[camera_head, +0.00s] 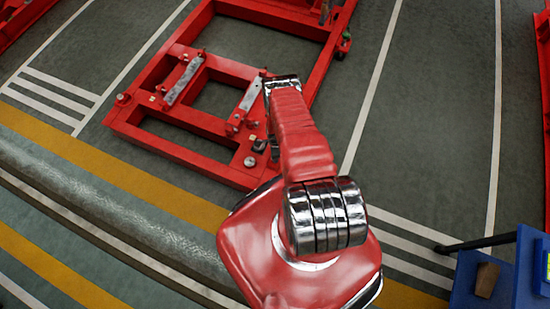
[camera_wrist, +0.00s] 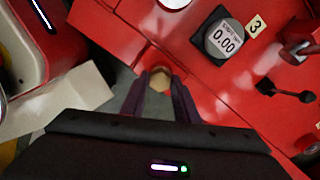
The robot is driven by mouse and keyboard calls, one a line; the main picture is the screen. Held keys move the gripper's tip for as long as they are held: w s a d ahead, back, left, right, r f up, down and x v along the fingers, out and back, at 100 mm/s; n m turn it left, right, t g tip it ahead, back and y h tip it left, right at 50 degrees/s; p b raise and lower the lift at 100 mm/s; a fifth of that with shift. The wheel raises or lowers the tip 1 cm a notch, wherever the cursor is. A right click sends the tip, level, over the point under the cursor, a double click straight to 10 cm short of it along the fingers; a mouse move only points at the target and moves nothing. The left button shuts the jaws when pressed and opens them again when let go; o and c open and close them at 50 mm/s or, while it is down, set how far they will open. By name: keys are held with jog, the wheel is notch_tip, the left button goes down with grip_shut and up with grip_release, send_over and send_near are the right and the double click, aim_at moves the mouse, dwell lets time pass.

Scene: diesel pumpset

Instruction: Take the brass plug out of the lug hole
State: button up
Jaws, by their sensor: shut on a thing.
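My gripper (camera_wrist: 160,86) shows in the wrist view with its two dark fingers pointing at the red frame. It is shut on a small, round, brass-coloured plug (camera_wrist: 160,79) between the fingertips. The lug hole cannot be made out, so I cannot tell whether the plug sits in it or is clear of it. In the head view my red arm reaches over the near right corner of the red frame (camera_head: 155,133) and hides most of the gripper and the plug.
In the wrist view a round gauge (camera_wrist: 225,38) reading 0.00 lies beside a tag marked 3 (camera_wrist: 257,25). A black tool-like piece (camera_wrist: 286,91) is at right, and a pale block (camera_wrist: 78,99) is at left. In the head view a blue stand (camera_head: 482,285) is at lower right.

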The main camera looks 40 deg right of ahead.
grip_shut()
dwell(0.3)
jog(key=n, duration=1.6)
jog(key=shift+n, duration=0.3)
jog(key=n, duration=0.5)
jog(key=shift+n, duration=1.3)
